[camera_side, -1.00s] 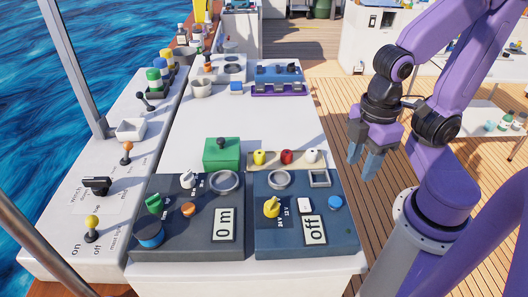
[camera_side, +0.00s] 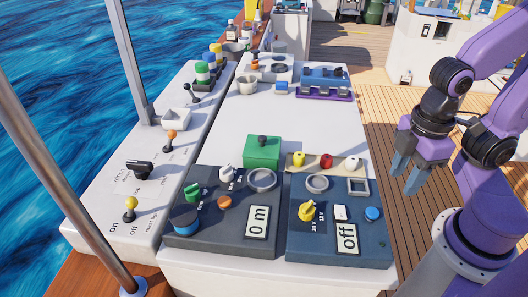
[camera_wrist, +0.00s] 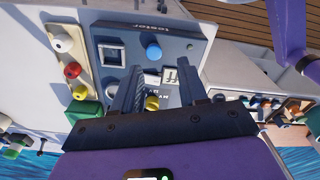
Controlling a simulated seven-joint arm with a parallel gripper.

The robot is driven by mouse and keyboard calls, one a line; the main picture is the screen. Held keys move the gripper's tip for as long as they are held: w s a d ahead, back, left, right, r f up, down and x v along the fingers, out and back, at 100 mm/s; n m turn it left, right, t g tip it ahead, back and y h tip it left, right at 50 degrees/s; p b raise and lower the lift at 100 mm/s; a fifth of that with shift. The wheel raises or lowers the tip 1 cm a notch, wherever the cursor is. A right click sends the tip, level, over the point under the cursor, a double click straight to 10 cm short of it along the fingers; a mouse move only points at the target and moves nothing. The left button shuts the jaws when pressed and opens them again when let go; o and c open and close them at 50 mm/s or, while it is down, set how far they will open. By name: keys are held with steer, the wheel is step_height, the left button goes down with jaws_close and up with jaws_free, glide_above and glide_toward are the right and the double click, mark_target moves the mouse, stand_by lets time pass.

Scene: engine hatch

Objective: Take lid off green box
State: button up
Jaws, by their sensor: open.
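The green box (camera_side: 262,153) stands on the white worktop, behind the left dark panel. Its lid (camera_side: 263,140) is on top and carries a dark round knob. In the wrist view a green shape (camera_wrist: 84,112) at the left, partly cut off by my gripper body, looks like the same box. My gripper (camera_side: 404,182) hangs to the right of the worktop, well apart from the box. Its two fingers are spread and empty, and they also show in the wrist view (camera_wrist: 157,98) over the right dark panel.
Two dark panels with knobs and displays, the left one (camera_side: 190,248) and the right one (camera_side: 330,255), lie in front of the box. A beige strip (camera_side: 310,168) with yellow, red and white knobs is right of it. The worktop (camera_side: 300,120) behind the box is clear.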

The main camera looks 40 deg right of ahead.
stand_by(0.3)
steer(key=shift+o, duration=1.2)
